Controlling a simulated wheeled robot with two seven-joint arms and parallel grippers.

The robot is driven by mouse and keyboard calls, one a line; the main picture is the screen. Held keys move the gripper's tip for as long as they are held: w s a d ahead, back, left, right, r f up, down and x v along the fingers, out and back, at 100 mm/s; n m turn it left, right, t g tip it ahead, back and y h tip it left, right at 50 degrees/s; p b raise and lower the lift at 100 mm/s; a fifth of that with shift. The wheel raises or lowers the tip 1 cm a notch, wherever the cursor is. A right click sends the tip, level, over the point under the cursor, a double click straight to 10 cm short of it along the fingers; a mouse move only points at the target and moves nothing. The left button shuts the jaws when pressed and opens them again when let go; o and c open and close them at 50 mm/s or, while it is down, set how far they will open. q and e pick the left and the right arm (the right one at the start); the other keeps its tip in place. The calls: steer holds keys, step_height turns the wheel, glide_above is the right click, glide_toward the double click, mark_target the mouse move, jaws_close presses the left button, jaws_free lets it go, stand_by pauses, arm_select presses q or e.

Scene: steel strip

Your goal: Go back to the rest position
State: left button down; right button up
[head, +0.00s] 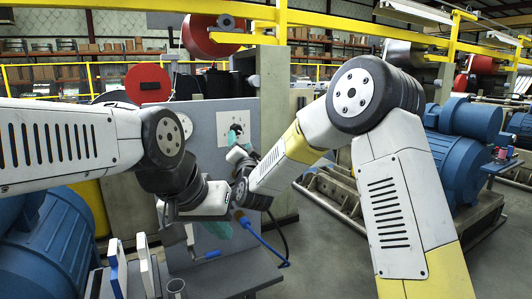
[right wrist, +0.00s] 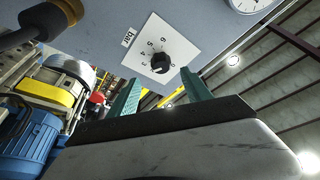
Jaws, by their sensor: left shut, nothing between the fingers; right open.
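My right gripper (head: 237,134) is raised in front of the grey panel (head: 204,140). In the right wrist view its two teal fingers (right wrist: 158,90) stand apart with nothing between them. A black knob (right wrist: 160,62) on a white numbered plate (right wrist: 150,45) shows just beyond the fingertips; whether they touch it I cannot tell. My left gripper (head: 218,230) is lower, over the grey bench, shut and empty; its fingers are partly hidden behind my arm.
Blue motors (head: 455,165) stand at right. A round gauge (right wrist: 250,4) is on the panel.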

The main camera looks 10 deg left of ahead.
steer(key=s+d+r+n+g+h, duration=0.1)
steer(key=s+d+n+g, duration=0.15)
steer(key=s+d, duration=0.45)
steer(key=s+d+r+n+g+h, duration=0.1)
steer(key=s+d+n+g, duration=0.2)
steer(key=d, duration=0.7)
steer(key=s+d+f+g+h, duration=0.1)
steer(key=s+d+f+g, duration=0.1)
steer(key=s+d, duration=0.3)
steer(key=s+d+f+g+h, duration=0.1)
steer(key=s+d+f+g, duration=0.2)
steer(key=s, duration=0.9)
steer(key=s+d+f+g+h, duration=0.1)
steer(key=s+d+f+g, duration=0.2)
steer(key=s+d, duration=0.4)
steer(key=shift+s+d+f, duration=0.25)
steer(key=shift+s+f, duration=0.15)
steer(key=shift+s, duration=0.4)
steer(key=shift+m, duration=0.25)
